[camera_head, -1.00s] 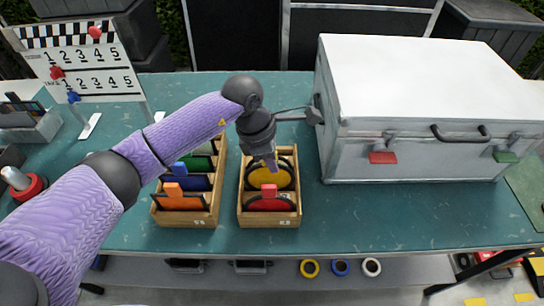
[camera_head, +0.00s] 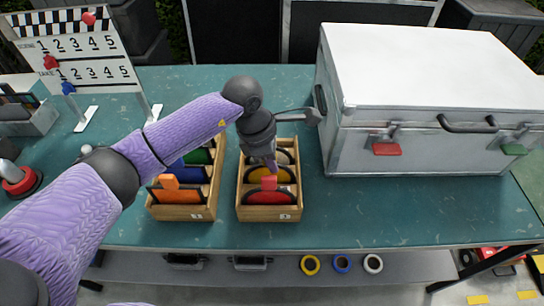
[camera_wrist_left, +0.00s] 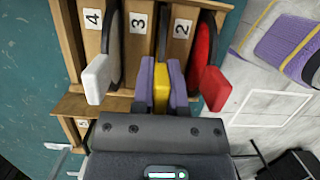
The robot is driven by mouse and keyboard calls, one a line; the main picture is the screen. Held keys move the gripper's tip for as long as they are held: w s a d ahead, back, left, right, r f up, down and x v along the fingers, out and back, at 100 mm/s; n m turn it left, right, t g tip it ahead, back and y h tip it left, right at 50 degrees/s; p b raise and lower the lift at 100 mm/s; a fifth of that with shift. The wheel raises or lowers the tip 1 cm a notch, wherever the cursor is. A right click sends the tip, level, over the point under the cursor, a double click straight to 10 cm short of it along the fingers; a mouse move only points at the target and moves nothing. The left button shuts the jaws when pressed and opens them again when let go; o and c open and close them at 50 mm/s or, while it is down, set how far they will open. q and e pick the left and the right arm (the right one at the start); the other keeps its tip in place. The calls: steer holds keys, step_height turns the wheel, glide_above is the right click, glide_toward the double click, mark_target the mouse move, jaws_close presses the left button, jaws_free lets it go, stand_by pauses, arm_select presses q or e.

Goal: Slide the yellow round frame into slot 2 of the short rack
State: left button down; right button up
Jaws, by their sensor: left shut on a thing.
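The yellow round frame (camera_head: 270,173) is upright in the right-hand wooden rack (camera_head: 262,213), its lower part hidden by the rack. My left gripper (camera_wrist_left: 161,90) is shut on its yellow tab, from above. In the left wrist view the yellow tab lines up between the dividers labelled 3 (camera_wrist_left: 137,20) and 2 (camera_wrist_left: 181,28). A red frame (camera_head: 268,194) stands in front of it, and a white frame (camera_wrist_left: 97,80) stands behind it. Whether the yellow frame touches the slot bottom cannot be told. My right gripper is out of view.
Another wooden rack (camera_head: 182,213) with orange, blue and green frames stands close on the left. A large silver case (camera_head: 430,130) stands right of the racks. A numbered board (camera_head: 80,60) is at the back left. The table is clear in front of the case.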

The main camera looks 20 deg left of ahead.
mark_target(259, 165)
arm_select(q)
steer(key=shift+f, duration=0.35)
steer(key=c, duration=0.6)
jaws_free()
steer(key=shift+r, duration=0.1)
steer(key=p+v, duration=0.1)
steer(key=v, duration=0.9)
steer(key=shift+a, duration=0.1)
